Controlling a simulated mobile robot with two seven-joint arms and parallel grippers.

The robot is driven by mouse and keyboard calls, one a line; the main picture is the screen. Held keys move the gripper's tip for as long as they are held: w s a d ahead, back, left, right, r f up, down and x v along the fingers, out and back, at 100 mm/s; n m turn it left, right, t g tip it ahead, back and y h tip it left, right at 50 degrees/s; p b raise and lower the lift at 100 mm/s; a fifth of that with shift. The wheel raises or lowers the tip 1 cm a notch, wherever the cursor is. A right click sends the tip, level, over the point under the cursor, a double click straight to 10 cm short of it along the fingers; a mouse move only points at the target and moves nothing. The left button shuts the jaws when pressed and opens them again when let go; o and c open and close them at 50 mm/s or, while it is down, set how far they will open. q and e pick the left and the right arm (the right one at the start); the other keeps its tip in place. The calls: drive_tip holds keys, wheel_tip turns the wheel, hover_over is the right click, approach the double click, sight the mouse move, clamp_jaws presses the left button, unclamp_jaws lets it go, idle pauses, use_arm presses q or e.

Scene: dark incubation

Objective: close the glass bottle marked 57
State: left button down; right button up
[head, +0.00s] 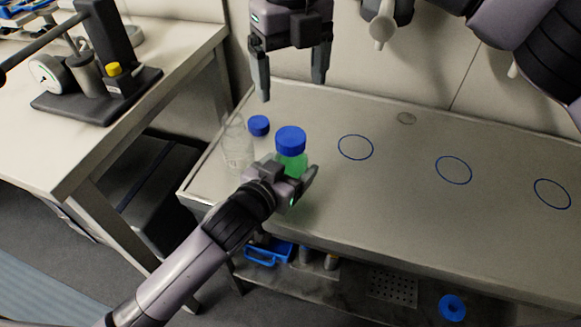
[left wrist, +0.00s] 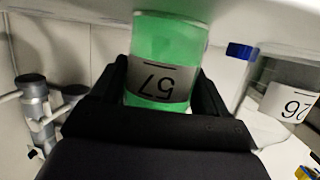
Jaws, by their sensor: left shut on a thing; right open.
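The glass bottle marked 57 (head: 292,163) holds green liquid and stands upright on the bench. Its label shows upside down in the left wrist view (left wrist: 163,82). A blue cap (head: 290,139) sits on its top; I cannot tell whether it is tight. My left gripper (head: 290,178) is shut around the bottle's body, below the cap. My right gripper (head: 291,90) is open and empty, pointing down above and behind the bottle, apart from the cap. The bottle's top is hidden in the left wrist view.
A clear bottle (head: 237,150) without a cap stands left of the green one. A loose blue cap (head: 259,126) lies behind, between them. Blue rings (head: 355,147) mark the bench (head: 400,210), which is clear to the right. A side table (head: 180,65) with equipment is at left.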

drive_tip(key=shift+r, duration=0.35)
use_arm(q)
unclamp_jaws()
drive_tip(key=shift+p+v, duration=0.4)
drive_tip(key=shift+v, duration=3.2)
use_arm(e)
drive_tip(key=shift+r, duration=0.35)
use_arm(q)
drive_tip(key=shift+s+a+f, duration=0.1)
use_arm(e)
drive_tip(key=shift+s, duration=0.1)
